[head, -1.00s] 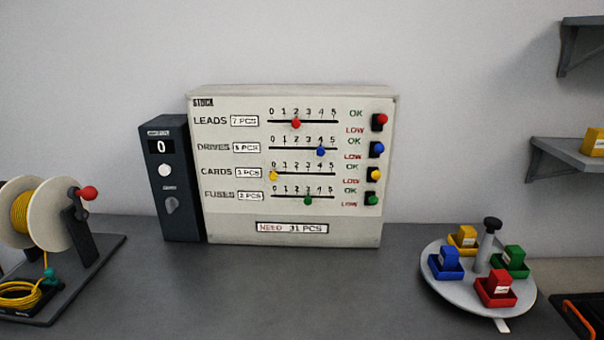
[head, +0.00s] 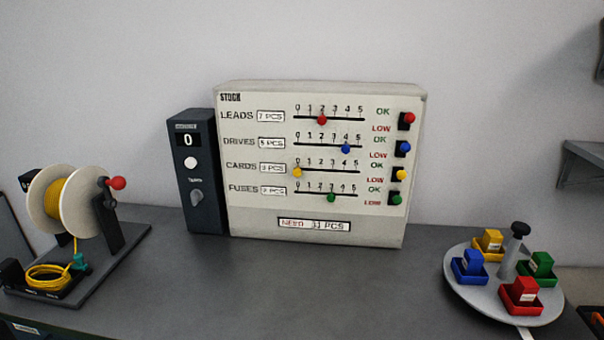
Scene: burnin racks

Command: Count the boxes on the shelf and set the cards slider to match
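The cream stock panel (head: 320,212) stands upright on the grey table in the head view. Its cards slider is a yellow knob (head: 297,172) at the far left of its track, at 0. The red leads knob (head: 321,119) is at about 2, the blue drives knob (head: 346,149) at about 4, and the green fuses knob (head: 331,197) at about 3. A shelf (head: 580,160) is cut off at the right edge, and no boxes on it show. Neither gripper is in view.
A dark counter unit (head: 194,215) reading 0 stands against the panel's left side. A reel of yellow cable (head: 58,205) is at the left. A round carousel (head: 490,300) with coloured boxes in trays is at the right. The table middle (head: 290,285) is clear.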

